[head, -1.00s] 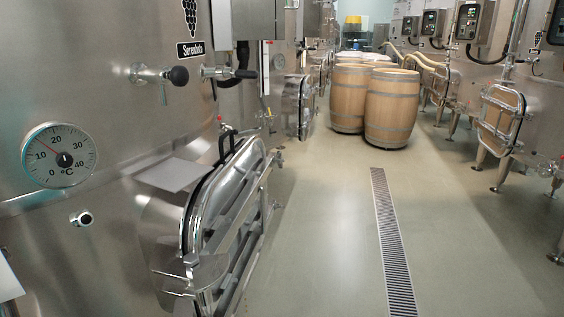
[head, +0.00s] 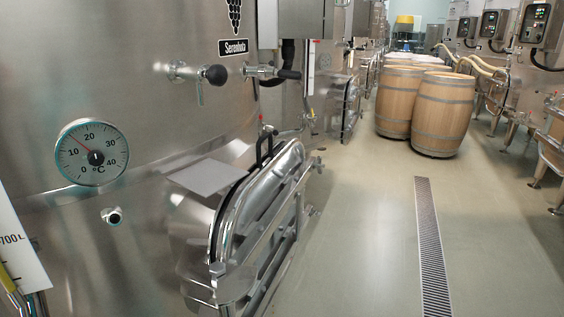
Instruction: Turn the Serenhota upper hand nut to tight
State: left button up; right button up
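The Serenhota vat (head: 150,240) fills the left side, named by its black label (head: 236,47). Its oval steel manway door (head: 262,215) is low on the vat's front, seen at a steep angle, with crossbars and a black handle (head: 264,145) at its top. A small knob-like part (head: 318,164) sticks out at the door's upper right; it may be the upper hand nut, but it is too small to tell how tight it is. Any lower nut is not clear. Neither of my grippers is in view.
A dial thermometer (head: 92,152), a black-knobbed valve (head: 215,75) and a flat plate (head: 209,176) stick out from the vat. Wooden barrels (head: 442,115) stand further back. The floor with a drain grate (head: 430,240) is clear right of the door.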

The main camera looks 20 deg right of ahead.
aim_at(317, 163)
jog(key=i+l+u, duration=0.2)
jog(key=l+u, duration=0.2)
jog(key=l, duration=0.6)
jog(key=l+u, duration=0.45)
jog(key=l, duration=0.55)
